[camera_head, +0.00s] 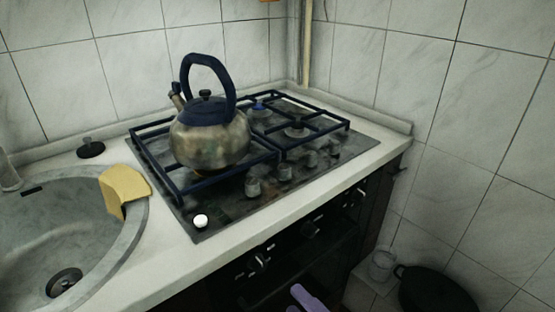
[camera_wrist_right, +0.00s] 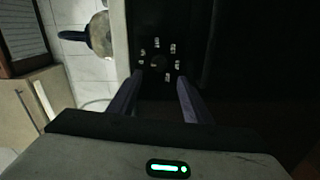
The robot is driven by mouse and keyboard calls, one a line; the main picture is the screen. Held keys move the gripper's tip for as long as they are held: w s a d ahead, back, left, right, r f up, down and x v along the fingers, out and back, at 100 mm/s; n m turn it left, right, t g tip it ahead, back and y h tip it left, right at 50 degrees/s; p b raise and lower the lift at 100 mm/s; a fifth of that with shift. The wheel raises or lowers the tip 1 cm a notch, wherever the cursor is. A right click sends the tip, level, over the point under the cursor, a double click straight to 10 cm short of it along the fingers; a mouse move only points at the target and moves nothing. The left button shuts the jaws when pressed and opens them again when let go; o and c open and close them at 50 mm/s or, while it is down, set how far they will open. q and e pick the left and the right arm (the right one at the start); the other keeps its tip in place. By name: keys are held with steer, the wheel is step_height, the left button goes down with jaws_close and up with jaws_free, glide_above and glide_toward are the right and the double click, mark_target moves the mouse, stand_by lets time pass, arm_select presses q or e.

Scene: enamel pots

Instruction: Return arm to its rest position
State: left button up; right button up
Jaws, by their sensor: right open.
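My right gripper (camera_head: 308,298) shows only as a pale purple finger piece at the bottom edge of the head view, in front of the dark oven front and below the hob. In the right wrist view its two dark fingers (camera_wrist_right: 160,82) stand apart, with nothing between them. My left gripper is not in view.
A metal kettle (camera_head: 209,146) with a dark blue handle stands on the hob's left grate. A yellow cloth (camera_head: 125,190) hangs over the rim of the sink (camera_head: 40,240). A black pot (camera_head: 435,291) and a glass jar (camera_head: 382,266) stand low at the right.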

steer(key=s+d+f+m+g+h+p, duration=0.2)
steer(key=s+d+f+m+h, duration=0.2)
steer(key=d+f+m+h, duration=0.7)
steer(key=s+a+f+m+g+y+p, duration=0.1)
steer(key=s+a+f+m+g+y, duration=0.1)
steer(key=s+m, duration=0.5)
steer(key=f+m+g+y, duration=0.1)
steer(key=m+g, duration=0.1)
steer(key=m, duration=0.1)
steer(key=shift+s+f, duration=0.35)
steer(key=shift+f, duration=0.05)
steer(key=shift+a, duration=0.1)
